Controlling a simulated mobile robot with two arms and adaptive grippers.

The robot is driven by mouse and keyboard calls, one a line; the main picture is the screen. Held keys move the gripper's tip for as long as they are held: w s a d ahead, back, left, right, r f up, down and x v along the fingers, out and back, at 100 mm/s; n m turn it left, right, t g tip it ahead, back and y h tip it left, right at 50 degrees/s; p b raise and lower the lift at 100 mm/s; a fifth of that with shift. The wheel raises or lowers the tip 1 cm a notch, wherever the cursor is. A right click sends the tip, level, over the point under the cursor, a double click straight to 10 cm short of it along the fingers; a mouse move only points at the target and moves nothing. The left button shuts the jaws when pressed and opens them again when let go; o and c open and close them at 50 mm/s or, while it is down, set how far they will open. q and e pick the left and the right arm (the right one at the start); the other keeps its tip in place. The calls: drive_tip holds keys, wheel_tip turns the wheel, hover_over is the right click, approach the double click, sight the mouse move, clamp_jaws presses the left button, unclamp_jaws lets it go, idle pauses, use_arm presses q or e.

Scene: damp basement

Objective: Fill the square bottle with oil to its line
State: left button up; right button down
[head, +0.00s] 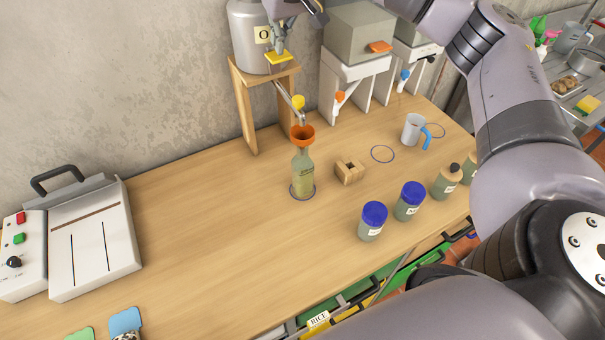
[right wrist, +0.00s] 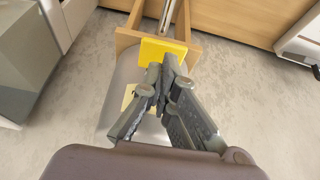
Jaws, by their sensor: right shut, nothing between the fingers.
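The square bottle (head: 302,178) stands upright on a ring mark on the bench. An orange funnel (head: 303,133) sits in its neck. The bottle looks pale yellow-green; its line and level are too small to tell. A grey tank (head: 245,30) labelled "O" stands on a wooden stand, with a metal spout (head: 289,97) and yellow knob (head: 298,102) above the funnel. My right gripper (head: 280,52) is shut and empty at a yellow plate (head: 278,58) by the tank. In the right wrist view its fingertips (right wrist: 170,64) are at the yellow plate (right wrist: 162,47); contact is unclear. My left gripper is out of view.
A wooden block (head: 349,171), blue-lidded jars (head: 373,222), and a mug (head: 412,130) stand to the right of the bottle. Grey dispensers (head: 356,45) stand at the back. A device with a handle (head: 92,235) is at left.

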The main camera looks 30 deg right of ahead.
sight(281, 57)
drive_tip(key=shift+f+b, duration=1.1)
drive_tip(key=shift+f, duration=0.8)
drive_tip(key=shift+r, duration=0.3)
idle(3.4)
drive_tip(key=shift+r+p, duration=0.2)
drive_tip(key=shift+p, duration=0.2)
idle(2.0)
